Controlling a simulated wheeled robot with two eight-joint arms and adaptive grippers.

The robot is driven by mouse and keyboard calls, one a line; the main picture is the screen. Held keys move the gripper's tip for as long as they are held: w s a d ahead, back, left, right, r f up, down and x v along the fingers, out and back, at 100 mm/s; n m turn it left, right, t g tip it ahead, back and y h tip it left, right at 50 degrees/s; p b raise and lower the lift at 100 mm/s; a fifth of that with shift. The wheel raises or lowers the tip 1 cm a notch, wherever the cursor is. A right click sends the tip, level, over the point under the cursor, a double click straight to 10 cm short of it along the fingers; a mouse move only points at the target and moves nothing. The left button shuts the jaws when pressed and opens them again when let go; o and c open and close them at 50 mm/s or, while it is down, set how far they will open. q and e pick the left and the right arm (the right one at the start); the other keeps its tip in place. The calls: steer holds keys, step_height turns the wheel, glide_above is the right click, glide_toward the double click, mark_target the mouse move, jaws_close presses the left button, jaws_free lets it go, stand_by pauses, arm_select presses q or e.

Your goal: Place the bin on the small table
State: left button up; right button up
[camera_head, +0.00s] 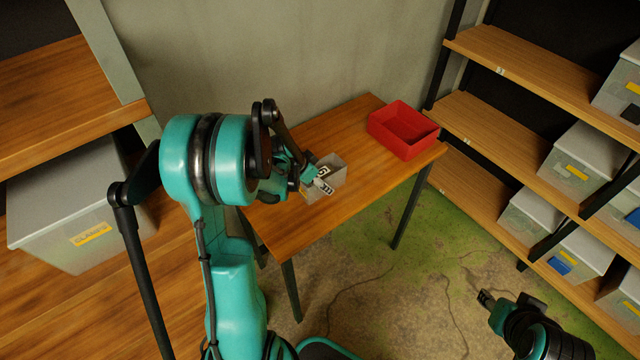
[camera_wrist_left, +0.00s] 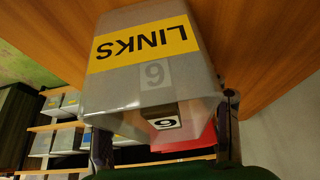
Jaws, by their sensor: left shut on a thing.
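A small translucent grey bin (camera_head: 336,177) is at the small wooden table (camera_head: 300,228), over its left half. In the left wrist view the bin (camera_wrist_left: 120,88) fills the middle, with a yellow LINKS label that appears upside down. My left gripper (camera_head: 316,184) is shut on the bin, its dark fingers on either side of it in the wrist view. I cannot tell whether the bin's base touches the tabletop. My right gripper (camera_head: 508,300) is low at the right, over the floor and away from the table; its opening is unclear.
A red open box (camera_head: 403,130) stands at the table's far right corner. Shelves (camera_head: 540,125) with several grey bins line the right side. A wooden shelf unit with a large grey bin (camera_head: 75,215) is at the left. The table's middle is clear.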

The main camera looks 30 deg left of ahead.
arm_select(q)
steer(key=shift+r, duration=0.15)
steer(key=o, duration=1.2)
steer(key=shift+f, duration=0.2)
steer(key=shift+r, duration=0.15)
